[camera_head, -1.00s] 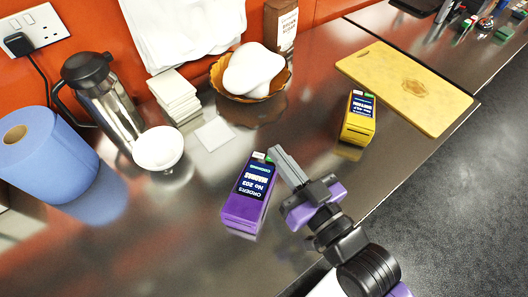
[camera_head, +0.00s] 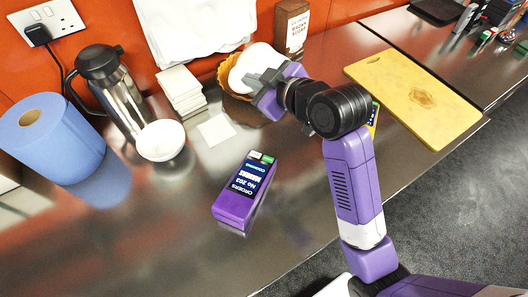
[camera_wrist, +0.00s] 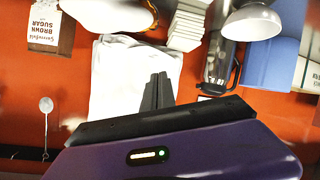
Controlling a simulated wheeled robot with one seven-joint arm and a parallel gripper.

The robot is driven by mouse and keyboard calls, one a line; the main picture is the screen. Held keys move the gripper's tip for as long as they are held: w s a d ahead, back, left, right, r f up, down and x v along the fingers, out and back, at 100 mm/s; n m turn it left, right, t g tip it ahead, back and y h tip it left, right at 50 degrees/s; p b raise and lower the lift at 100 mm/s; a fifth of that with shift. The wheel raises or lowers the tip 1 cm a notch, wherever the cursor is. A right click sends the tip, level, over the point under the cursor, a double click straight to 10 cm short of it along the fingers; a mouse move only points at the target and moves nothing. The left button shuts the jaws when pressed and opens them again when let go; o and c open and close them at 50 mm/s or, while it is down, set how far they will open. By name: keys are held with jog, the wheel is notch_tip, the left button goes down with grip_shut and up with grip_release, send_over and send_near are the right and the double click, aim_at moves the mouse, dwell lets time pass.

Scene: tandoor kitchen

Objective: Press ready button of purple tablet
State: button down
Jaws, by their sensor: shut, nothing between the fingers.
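The purple tablet (camera_head: 233,209) stands on the steel counter in the middle of the head view, its dark screen facing up and reading "ORDERS No 203". A green button (camera_head: 267,159) and a white one (camera_head: 255,154) sit side by side at its far end. My gripper (camera_head: 262,84) is up and beyond the tablet, in front of the bowl, clear of the buttons. It is shut and empty. In the wrist view its fingers (camera_wrist: 158,91) are together and point toward the white cloth on the wall; the tablet is not in that view.
A yellow tablet (camera_head: 374,118) is mostly hidden behind my arm. A white cup (camera_head: 161,141), steel flask (camera_head: 112,90), blue roll (camera_head: 50,140) and napkin stack (camera_head: 181,91) stand left. A cutting board (camera_head: 418,97) lies right. The counter around the purple tablet is clear.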

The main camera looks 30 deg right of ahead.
jog(key=s+a+f+n+g+y, duration=0.1)
jog(key=s+f+n+g, duration=0.3)
jog(key=f, duration=0.3)
jog(key=shift+s+a+f+g, duration=0.15)
jog(key=shift+s+a+g, duration=0.15)
jog(key=shift+s+g, duration=0.4)
jog(key=shift+s, duration=0.1)
jog(key=b, duration=0.7)
send_over(259, 155)
notch_tip(259, 155, down, 7)
jog(key=shift+d+r, duration=0.1)
jog(key=shift+d, duration=0.05)
jog(key=shift+f+b, duration=0.4)
jog(key=shift+f, duration=0.55)
jog(key=shift+a+f, duration=0.2)
jog(key=shift+f, duration=0.2)
